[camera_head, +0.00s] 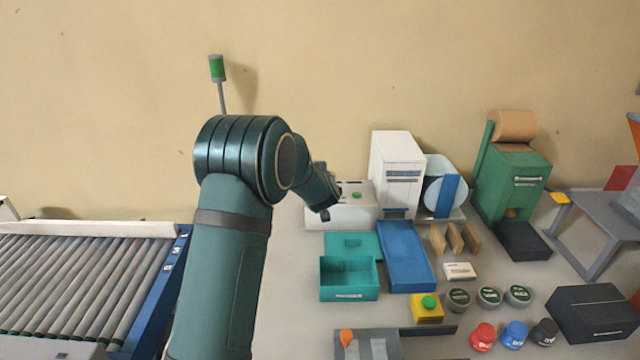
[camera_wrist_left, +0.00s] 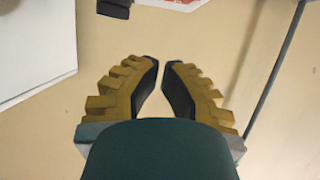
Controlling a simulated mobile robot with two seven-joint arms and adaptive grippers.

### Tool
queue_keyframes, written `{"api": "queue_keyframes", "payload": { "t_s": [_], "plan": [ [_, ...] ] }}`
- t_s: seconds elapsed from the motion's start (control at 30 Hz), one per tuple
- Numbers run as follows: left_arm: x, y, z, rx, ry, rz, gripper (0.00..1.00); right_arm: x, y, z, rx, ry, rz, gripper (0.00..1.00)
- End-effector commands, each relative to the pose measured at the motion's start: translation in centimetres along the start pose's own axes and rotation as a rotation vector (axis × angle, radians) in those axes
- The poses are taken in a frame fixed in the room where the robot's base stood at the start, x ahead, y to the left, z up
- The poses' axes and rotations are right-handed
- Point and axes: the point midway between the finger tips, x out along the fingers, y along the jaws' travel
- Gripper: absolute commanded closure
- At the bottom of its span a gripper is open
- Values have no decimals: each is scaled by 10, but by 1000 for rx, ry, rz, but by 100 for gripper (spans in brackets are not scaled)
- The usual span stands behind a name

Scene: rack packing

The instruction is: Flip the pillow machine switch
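A white machine (camera_head: 397,165) with a pale blue film roll (camera_head: 443,190) beside it stands against the back of the bench; it looks like the pillow machine. I cannot make out its switch in the head view. A low white box (camera_head: 342,211) with a small green spot on top stands to its left. My left arm reaches over to this box, and its gripper is mostly hidden behind my wrist. In the left wrist view my left gripper (camera_wrist_left: 164,62) is partly open, with nothing between the fingers. A white surface (camera_wrist_left: 35,45) is at left. My right gripper is not in view.
A teal bin (camera_head: 350,294) and a blue tray (camera_head: 405,257) stand in front of the machine. A green paper dispenser (camera_head: 515,185) is to the right. A roller conveyor (camera_head: 85,285) is at left. A thin post with a green top (camera_head: 217,68) rises behind my arm.

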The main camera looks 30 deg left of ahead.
Motion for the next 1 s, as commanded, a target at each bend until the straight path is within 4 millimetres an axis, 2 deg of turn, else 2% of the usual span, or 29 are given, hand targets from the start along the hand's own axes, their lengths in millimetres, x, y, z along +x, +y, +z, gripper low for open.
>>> {"api": "queue_keyframes", "payload": {
  "t_s": [0.07, 0.13, 0.3, 0.8, 1.0],
  "plan": [
    [14, 0, 3, 0, -1, 0, 100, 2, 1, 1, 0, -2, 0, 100],
    [15, 0, 18, 0, -4, -1, 100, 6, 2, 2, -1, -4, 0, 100],
    [18, 0, 34, 0, -1, 0, 100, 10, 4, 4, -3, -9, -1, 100],
    [19, 0, 40, 0, -1, 1, 100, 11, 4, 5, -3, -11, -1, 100],
    [21, 1, 55, 0, 29, 1, 100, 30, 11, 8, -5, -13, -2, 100]
  ]
}}
